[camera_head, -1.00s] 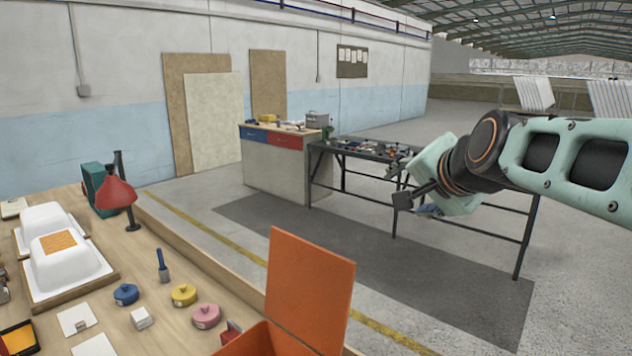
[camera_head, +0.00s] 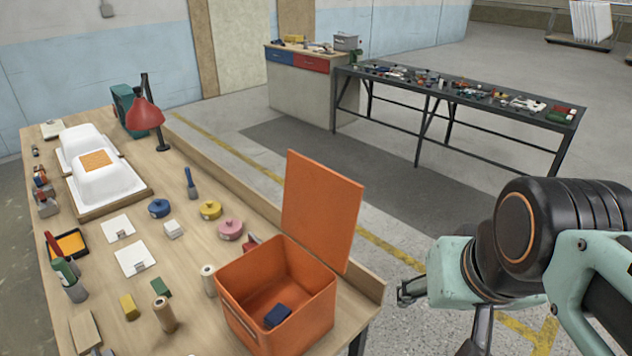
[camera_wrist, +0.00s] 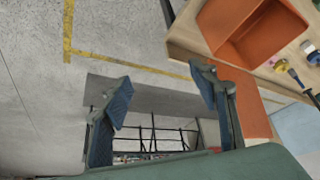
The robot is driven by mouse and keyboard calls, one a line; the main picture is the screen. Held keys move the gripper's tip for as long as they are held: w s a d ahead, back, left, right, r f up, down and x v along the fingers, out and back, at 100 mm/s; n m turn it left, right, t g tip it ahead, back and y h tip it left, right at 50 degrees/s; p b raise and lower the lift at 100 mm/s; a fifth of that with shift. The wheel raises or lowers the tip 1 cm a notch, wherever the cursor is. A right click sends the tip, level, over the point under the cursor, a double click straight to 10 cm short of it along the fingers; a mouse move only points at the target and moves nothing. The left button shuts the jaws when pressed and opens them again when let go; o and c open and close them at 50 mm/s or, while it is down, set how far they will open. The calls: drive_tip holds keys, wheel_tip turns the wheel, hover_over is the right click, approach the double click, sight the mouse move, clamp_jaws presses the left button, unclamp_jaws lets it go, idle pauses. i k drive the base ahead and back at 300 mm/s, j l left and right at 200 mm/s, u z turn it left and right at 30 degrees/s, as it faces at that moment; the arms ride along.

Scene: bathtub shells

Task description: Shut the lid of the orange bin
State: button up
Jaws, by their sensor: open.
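The orange bin (camera_head: 300,322) stands at the near right corner of the wooden workbench. Its lid (camera_head: 320,205) is open and stands nearly upright on the far side. A dark blue block (camera_head: 278,315) lies inside. My gripper (camera_head: 404,292) is open and empty, out past the bench edge to the right of the bin, apart from the lid. In the wrist view the jaws of my gripper (camera_wrist: 165,98) are spread with nothing between them. The bin (camera_wrist: 250,25) shows at the upper right there, and part of the orange lid (camera_wrist: 252,105) shows behind the right finger.
A long dark table (camera_head: 480,100) stands behind.

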sight(321, 205)
drive_tip(key=i+l+u, duration=0.1)
drive_tip(key=u, duration=1.3)
drive_tip(key=l+u, duration=0.7)
drive_tip(key=k+l+u, duration=0.2)
drive_tip(key=l, duration=0.15)
drive_tip(key=l+u, duration=0.25)
drive_tip(key=l, duration=0.15)
drive_tip(key=k+l, duration=0.15)
drive_tip(key=l, duration=0.2)
drive_tip(key=k+l+u, duration=0.1)
drive_tip(key=l, duration=0.3)
drive_tip(key=k+l, duration=0.1)
drive_tip(key=l, duration=0.45)
drive_tip(key=k, duration=0.2)
